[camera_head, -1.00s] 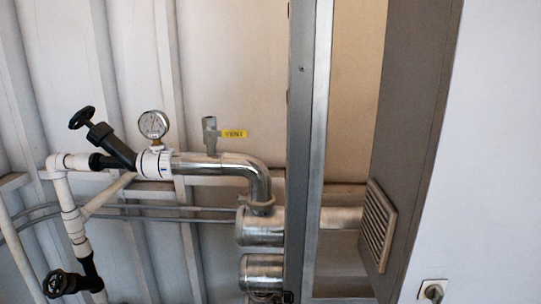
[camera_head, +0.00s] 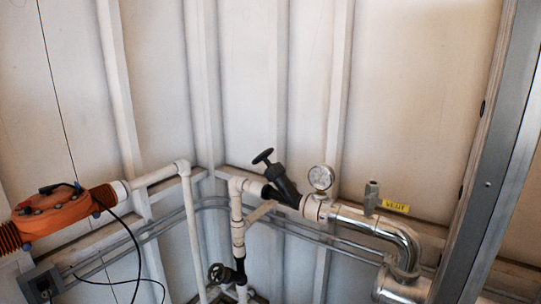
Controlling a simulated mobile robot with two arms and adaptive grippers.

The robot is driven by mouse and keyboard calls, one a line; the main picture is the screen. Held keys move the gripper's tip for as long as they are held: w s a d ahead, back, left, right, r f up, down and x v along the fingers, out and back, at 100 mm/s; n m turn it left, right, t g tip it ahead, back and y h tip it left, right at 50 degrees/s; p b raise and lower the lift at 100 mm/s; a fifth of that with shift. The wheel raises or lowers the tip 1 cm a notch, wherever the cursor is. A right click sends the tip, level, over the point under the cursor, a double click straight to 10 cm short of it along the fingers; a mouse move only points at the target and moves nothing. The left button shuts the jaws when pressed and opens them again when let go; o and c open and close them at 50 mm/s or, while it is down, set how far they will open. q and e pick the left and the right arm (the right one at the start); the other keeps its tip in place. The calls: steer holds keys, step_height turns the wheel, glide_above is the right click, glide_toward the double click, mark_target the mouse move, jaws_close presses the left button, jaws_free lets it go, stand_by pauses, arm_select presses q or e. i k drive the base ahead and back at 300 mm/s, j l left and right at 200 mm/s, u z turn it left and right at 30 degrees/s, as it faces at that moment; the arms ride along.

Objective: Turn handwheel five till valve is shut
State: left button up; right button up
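Two black handwheels show in the head view. The upper handwheel (camera_head: 263,156) sits on a slanted black valve (camera_head: 284,187) in the white pipe run, left of the round pressure gauge (camera_head: 321,177). The lower handwheel (camera_head: 217,273) sits on a black valve on the vertical white pipe, near the bottom edge. I cannot read a number on either, so I cannot tell which is handwheel five. Neither of my grippers is in view.
A metal post (camera_head: 497,170) stands at the right. An orange unit (camera_head: 55,213) with a black cable is at the left. Ribbed white wall lies behind.

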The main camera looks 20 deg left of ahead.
mark_target(263, 157)
steer(key=u, duration=0.85)
steer(key=k+l+u, duration=0.15)
steer(key=u, duration=0.15)
steer(key=k, duration=0.05)
